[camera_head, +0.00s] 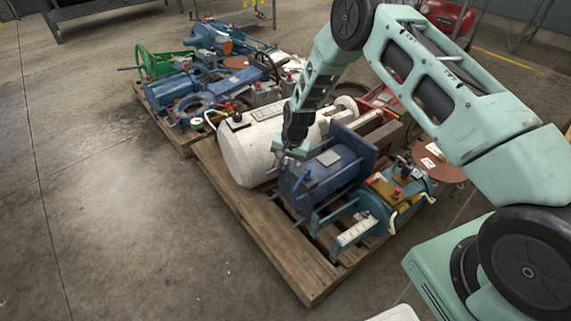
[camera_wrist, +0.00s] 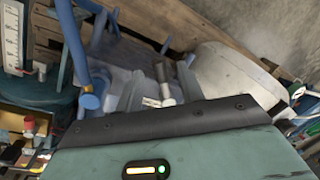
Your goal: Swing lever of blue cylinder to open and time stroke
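The blue cylinder (camera_head: 335,172) lies on the front pallet between a white tank and a teal frame with a white scale plate. My gripper (camera_head: 290,154) is at its upper left end, beside the white tank. In the wrist view my two fingers (camera_wrist: 160,92) stand apart, with a short pale metal rod (camera_wrist: 161,76) between them. I cannot tell whether the rod touches a finger. Blue metal of the cylinder (camera_wrist: 110,62) shows beyond the fingers. Which part is the lever is not clear at this size.
The white tank (camera_head: 243,158) lies close to the gripper. The teal frame's scale plate (camera_head: 357,231) is at the near side. A second pallet behind bears blue and green machinery (camera_head: 200,85). The concrete floor at left is clear.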

